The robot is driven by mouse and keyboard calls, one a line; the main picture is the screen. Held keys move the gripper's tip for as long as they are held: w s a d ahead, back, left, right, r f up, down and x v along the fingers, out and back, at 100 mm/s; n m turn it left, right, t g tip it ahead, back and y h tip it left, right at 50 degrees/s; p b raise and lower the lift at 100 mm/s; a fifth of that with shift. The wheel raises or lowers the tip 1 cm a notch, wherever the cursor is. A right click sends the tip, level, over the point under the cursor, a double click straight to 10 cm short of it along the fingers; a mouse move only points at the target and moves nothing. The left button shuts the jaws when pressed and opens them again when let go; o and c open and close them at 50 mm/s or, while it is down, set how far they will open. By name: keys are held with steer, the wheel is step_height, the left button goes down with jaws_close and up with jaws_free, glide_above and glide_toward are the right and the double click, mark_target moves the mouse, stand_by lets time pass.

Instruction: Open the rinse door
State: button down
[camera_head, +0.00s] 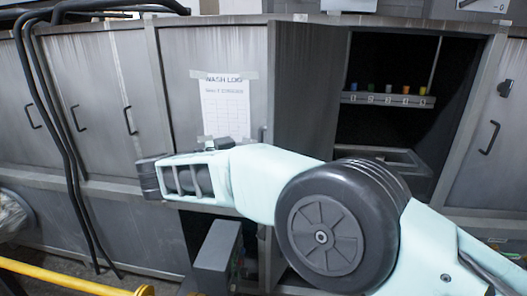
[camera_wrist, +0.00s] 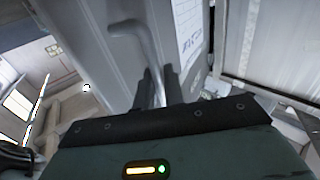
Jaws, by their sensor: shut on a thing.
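In the wrist view my gripper (camera_wrist: 160,82) is shut on a grey bent bar handle (camera_wrist: 134,29); the two dark fingers stand on either side of the bar. The handle is fixed to a grey door (camera_wrist: 90,38), and a printed paper sheet (camera_wrist: 190,30) shows on that door beside it. In the head view a sheet headed "WASH LOG" (camera_head: 225,105) is taped to a grey metal door (camera_head: 185,60). My arm crosses in front of this door, and my fingers and their grip are hidden there. I cannot read a rinse label on any door.
Right of the wash log door, an open compartment has a shelf (camera_head: 388,99) with several small coloured items. Closed doors with black handles (camera_head: 130,120) stand at the left. Dark hoses (camera_head: 50,100) hang in front of them. A yellow rail (camera_head: 60,279) runs at lower left.

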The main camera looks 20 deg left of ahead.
steer(key=shift+w+d+r, duration=0.15)
steer(key=shift+w+r, duration=0.05)
steer(key=c, duration=1.6)
jaws_free()
steer(key=shift+f, duration=0.1)
step_height(320, 180, up, 10)
steer(key=shift+r+b, duration=0.1)
steer(key=shift+b, duration=0.9)
